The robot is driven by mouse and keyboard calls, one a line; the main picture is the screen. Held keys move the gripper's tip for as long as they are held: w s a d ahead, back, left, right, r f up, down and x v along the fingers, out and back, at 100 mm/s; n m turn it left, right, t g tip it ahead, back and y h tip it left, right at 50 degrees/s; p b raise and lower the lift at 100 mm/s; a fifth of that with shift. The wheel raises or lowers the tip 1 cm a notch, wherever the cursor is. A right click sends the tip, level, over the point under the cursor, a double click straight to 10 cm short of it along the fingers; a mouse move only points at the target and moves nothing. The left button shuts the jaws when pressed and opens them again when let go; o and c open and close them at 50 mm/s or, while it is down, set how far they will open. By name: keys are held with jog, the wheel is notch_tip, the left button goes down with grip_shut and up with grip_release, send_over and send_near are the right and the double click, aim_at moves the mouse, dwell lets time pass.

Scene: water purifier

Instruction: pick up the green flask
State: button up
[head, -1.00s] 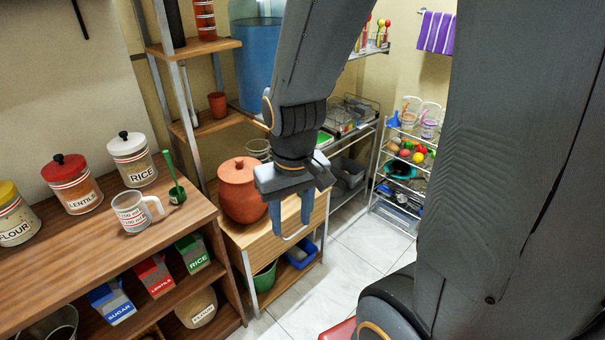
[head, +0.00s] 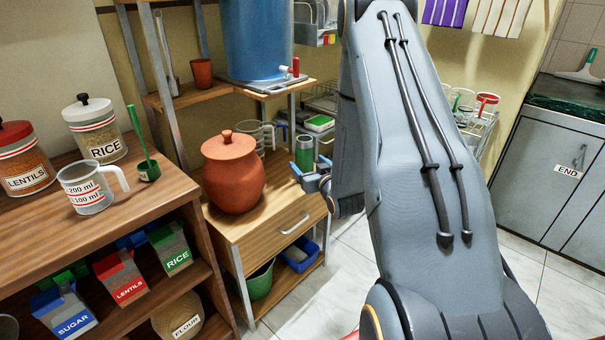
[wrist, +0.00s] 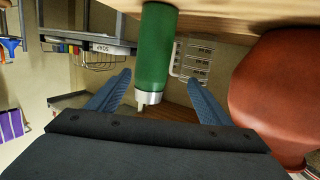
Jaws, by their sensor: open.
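The green flask (head: 304,153) stands upright on the wooden cabinet top, right of the clay pot. In the wrist view the flask (wrist: 155,50) is green with a silver end, upside down in that picture. My gripper (head: 308,168) is at the cabinet's right edge, close to the flask. In the wrist view my gripper (wrist: 159,78) has its two blue fingers apart, one on each side of the flask's line. Gaps show on both sides, and I see no contact. How deep the flask sits between the fingers is hard to tell.
The clay pot (head: 233,172) stands left of the flask, and shows large at the right in the wrist view (wrist: 275,95). A clear jug (head: 255,135) is behind. A blue water tank (head: 257,40) stands above on a shelf. A measuring cup (head: 88,186) is at left.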

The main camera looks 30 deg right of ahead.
aim_at(305, 157)
jog(key=shift+d+f+t+h+b, duration=0.3)
jog(key=shift+d+f+t+b, duration=0.45)
jog(key=shift+d+f, duration=0.3)
jog(key=shift+w+d, duration=0.15)
jog(key=shift+w, duration=3.6)
jog(key=shift+r, duration=0.1)
jog(key=c, duration=1.7)
